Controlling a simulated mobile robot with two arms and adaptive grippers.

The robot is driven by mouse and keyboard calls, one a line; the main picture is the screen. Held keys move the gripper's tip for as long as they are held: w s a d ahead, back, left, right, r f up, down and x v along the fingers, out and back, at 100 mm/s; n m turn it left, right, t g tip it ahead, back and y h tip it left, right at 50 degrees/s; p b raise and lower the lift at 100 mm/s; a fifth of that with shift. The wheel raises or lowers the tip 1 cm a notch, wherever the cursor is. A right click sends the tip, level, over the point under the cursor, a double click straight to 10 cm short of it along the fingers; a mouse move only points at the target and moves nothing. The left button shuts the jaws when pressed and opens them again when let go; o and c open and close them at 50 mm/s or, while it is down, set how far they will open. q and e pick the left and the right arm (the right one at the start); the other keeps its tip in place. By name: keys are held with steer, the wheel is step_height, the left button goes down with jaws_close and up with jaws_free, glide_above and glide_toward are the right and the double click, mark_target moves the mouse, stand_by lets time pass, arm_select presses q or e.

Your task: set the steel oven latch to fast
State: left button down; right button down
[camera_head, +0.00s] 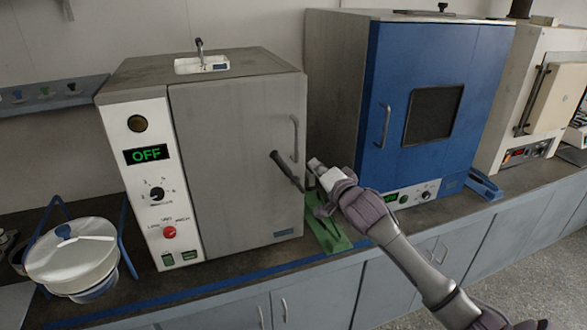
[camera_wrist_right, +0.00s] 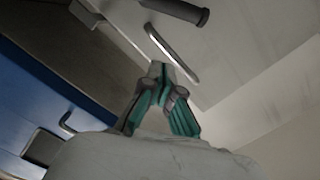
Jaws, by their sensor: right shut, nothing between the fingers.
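The steel oven (camera_head: 235,130) stands left of centre with its grey door shut against the front. Its latch (camera_head: 287,170) is a dark lever at the door's right edge, slanting from upper left to lower right. The lever's dark grip also shows at the top of the right wrist view (camera_wrist_right: 178,11). My right gripper (camera_head: 315,166) is shut and empty, just right of the latch and apart from it as far as I can tell. The right wrist view shows its closed fingers (camera_wrist_right: 161,75) below the door handle (camera_wrist_right: 172,54). My left gripper is not in view.
A blue oven (camera_head: 400,150) stands close on the right. A green stand (camera_head: 327,232) sits on the bench between the ovens, under my right gripper. A white lidded pot (camera_head: 70,262) in a blue frame stands at the left. The oven display (camera_head: 147,154) reads OFF.

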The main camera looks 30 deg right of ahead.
mark_target(283, 166)
steer(key=w+a+f+b, duration=0.2)
steer(key=w+b, duration=0.2)
steer(key=w, duration=0.3)
steer(key=shift+w+f, duration=0.15)
steer(key=shift+w, duration=0.2)
steer(key=shift+a, duration=0.1)
steer(key=shift+w+a+f+n, duration=0.15)
steer(key=shift+a+f+n, duration=0.1)
steer(key=shift+a+n, duration=0.3)
steer(key=shift+w+a+f+n, duration=0.1)
steer(key=shift+a+f+n, duration=0.15)
steer(key=shift+a+n, duration=0.3)
steer(key=w+a+f+n+g+h+b, duration=0.1)
steer(key=a+f+n+b, duration=0.2)
steer(key=a+f+n, duration=0.2)
steer(key=shift+w+a+f+n, duration=0.15)
steer(key=shift+a+f+n, duration=0.1)
steer(key=shift+f+n, duration=1.55)
